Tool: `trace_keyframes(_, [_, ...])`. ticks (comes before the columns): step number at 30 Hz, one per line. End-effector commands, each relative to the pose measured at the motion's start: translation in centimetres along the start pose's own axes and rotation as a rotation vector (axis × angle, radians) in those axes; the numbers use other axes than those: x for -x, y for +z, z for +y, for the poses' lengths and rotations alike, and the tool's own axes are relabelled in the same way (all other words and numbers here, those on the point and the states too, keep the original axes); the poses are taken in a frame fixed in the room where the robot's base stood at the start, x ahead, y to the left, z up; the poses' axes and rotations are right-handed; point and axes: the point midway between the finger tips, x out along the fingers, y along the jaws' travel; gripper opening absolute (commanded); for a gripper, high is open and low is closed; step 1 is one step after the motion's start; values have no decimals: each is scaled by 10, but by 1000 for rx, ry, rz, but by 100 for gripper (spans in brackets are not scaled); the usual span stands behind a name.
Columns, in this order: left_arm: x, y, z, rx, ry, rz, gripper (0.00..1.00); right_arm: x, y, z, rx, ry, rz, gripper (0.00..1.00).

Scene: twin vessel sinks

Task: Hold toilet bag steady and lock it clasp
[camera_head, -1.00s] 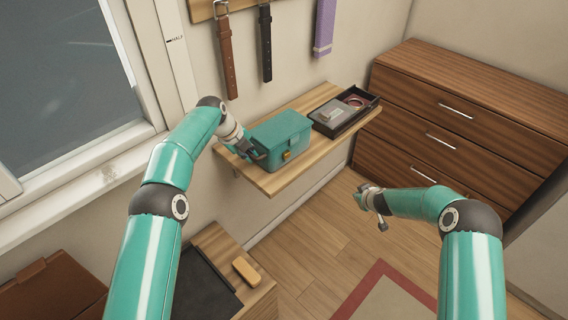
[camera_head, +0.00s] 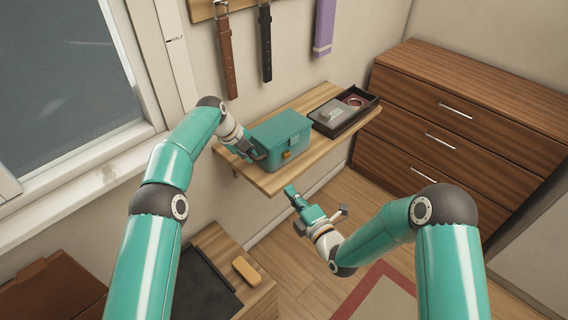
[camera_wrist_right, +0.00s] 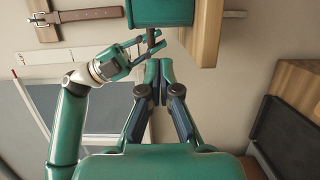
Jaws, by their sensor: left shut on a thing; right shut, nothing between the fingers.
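The teal toilet bag (camera_head: 281,136) sits upright on the wooden wall shelf. Its orange clasp (camera_head: 287,155) is on the front face; I cannot tell whether it is locked. My left gripper (camera_head: 257,154) is shut on the bag at its left end. My right gripper (camera_head: 291,191) is shut and empty, below and in front of the shelf edge, apart from the bag. In the right wrist view the right fingers (camera_wrist_right: 159,72) are together, close below the bag (camera_wrist_right: 160,10) in the picture. The left gripper (camera_wrist_right: 150,45) also shows there. The clasp is not visible in that view.
The shelf (camera_head: 270,184) has a dark open tray (camera_head: 345,112) with small items to the right of the bag. Belts (camera_head: 227,57) hang on the wall above. A wooden dresser (camera_head: 470,110) stands at right. A low cabinet with an orange-tan block (camera_head: 246,270) is below.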

Motion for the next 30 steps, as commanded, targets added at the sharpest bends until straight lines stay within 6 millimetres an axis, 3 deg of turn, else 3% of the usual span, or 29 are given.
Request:
trace_keyframes(14, [-1,0,1,-1,3,1,0,-10,0,-1,0,0,-1,0])
trace_keyframes(30, [-1,0,1,-1,3,1,0,-101,0,-1,0,0,-2,0])
